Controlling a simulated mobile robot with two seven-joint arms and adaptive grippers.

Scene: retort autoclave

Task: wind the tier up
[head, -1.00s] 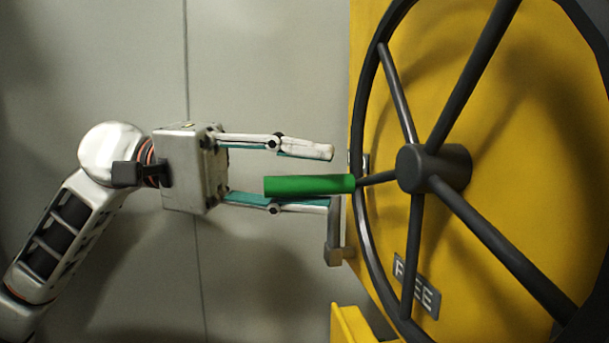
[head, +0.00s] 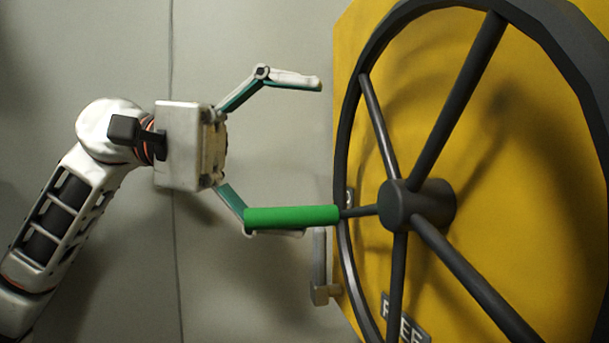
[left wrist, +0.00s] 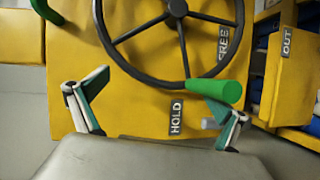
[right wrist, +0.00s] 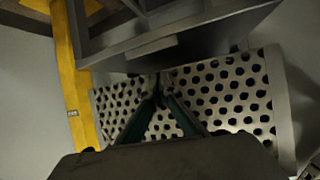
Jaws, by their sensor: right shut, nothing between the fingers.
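A large dark handwheel (head: 478,73) with several spokes stands in front of a yellow panel. Its green crank handle (head: 290,216) sticks out toward the left in the head view; it also shows in the left wrist view (left wrist: 216,91). My left gripper (head: 310,158) is spread wide open. The handle lies at its lower finger, well away from the upper one; I cannot tell whether they touch. My right gripper (right wrist: 159,94) is shut and empty in front of a perforated metal plate (right wrist: 225,92). Whether that plate belongs to the tier is unclear.
A grey metal lever (head: 320,262) sits beside the wheel's lower left. Plates read FREE (left wrist: 223,43), HOLD (left wrist: 176,117) and OUT (left wrist: 287,42). A dark grey frame (right wrist: 180,35) hangs above the perforated plate. The wall left of the wheel is bare.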

